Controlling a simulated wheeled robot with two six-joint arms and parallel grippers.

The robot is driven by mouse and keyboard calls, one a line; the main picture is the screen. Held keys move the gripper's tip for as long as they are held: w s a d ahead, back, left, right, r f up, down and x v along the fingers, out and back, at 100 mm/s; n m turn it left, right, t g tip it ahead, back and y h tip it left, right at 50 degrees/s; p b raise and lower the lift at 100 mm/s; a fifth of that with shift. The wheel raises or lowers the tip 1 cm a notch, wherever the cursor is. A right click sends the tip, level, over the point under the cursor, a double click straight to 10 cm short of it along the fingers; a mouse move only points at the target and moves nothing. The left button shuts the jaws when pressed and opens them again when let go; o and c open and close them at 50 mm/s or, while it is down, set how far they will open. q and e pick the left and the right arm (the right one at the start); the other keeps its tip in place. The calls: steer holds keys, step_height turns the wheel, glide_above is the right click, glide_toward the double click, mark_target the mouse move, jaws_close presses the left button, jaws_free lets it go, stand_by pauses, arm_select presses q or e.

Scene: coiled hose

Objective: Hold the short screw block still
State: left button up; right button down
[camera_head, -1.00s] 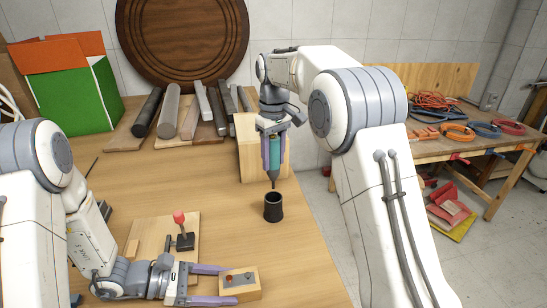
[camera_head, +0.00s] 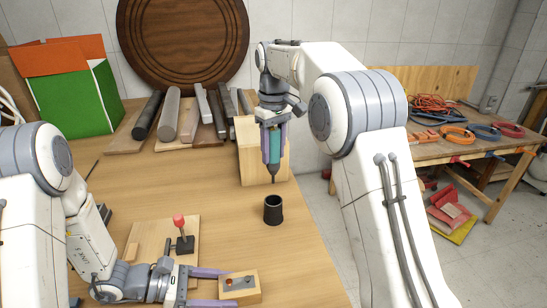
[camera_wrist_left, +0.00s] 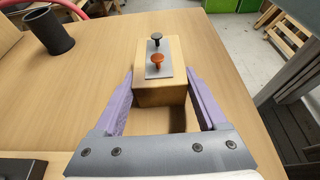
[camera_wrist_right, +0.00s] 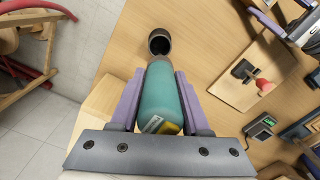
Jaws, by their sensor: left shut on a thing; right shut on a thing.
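The short screw block (camera_head: 245,296) is a small wooden block with a grey metal plate on top and two screws, one orange-red and one dark. It sits near the table's front edge. My left gripper (camera_head: 212,288) is shut on it; in the left wrist view the purple fingers (camera_wrist_left: 160,105) touch the two sides of the block (camera_wrist_left: 165,92). My right gripper (camera_head: 274,150) is shut on a teal screwdriver-like tool (camera_head: 274,155). The tool hangs upright, tip down, above the table; it also shows in the right wrist view (camera_wrist_right: 161,95).
A black open cup (camera_head: 273,210) stands below and near the tool tip. A wooden block (camera_head: 250,165) stands behind the tool. A board with a red-knobbed lever (camera_head: 180,225) lies left of the cup. Bars and a green box (camera_head: 75,95) fill the back.

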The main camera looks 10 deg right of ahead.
mark_target(272, 129)
steer(key=shift+r, duration=3.05)
steer(key=shift+s+a, duration=0.1)
steer(key=shift+a, duration=0.05)
steer(key=s+a+f+n, duration=0.3)
steer(key=s+a, duration=0.5)
steer(key=s, duration=0.2)
steer(key=s+a+f+n, duration=0.2)
steer(key=s+f+n, duration=0.1)
steer(key=s+f, duration=0.7)
steer(key=shift+s, duration=0.85)
steer(key=shift+f, duration=0.35)
